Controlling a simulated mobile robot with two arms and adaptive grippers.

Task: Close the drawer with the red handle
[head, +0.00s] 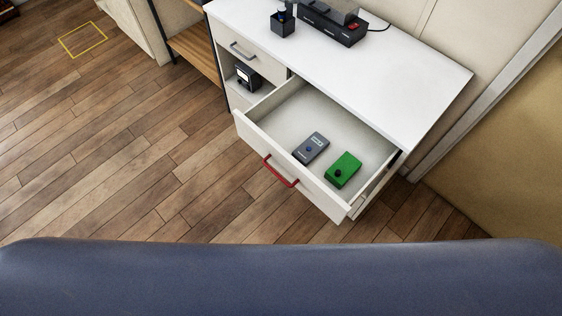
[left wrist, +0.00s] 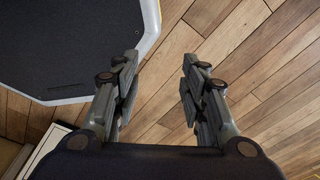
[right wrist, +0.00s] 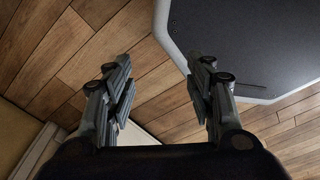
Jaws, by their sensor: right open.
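The drawer (head: 289,186) with the red handle (head: 280,171) is pulled out from the white cabinet in the head view. A grey device (head: 311,148) and a green device (head: 343,170) lie inside it. Neither gripper shows in the head view. My left gripper (left wrist: 158,85) is open and empty above the wood floor in the left wrist view. My right gripper (right wrist: 160,85) is open and empty above the floor in the right wrist view. Both are apart from the handle.
The white cabinet top (head: 400,85) carries a black radio-like device (head: 333,22) and a small dark holder (head: 283,22). A closed drawer with a grey handle (head: 243,51) is at left, above a cubby with a small dark device (head: 247,78). The wood floor (head: 110,150) before the cabinet is clear.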

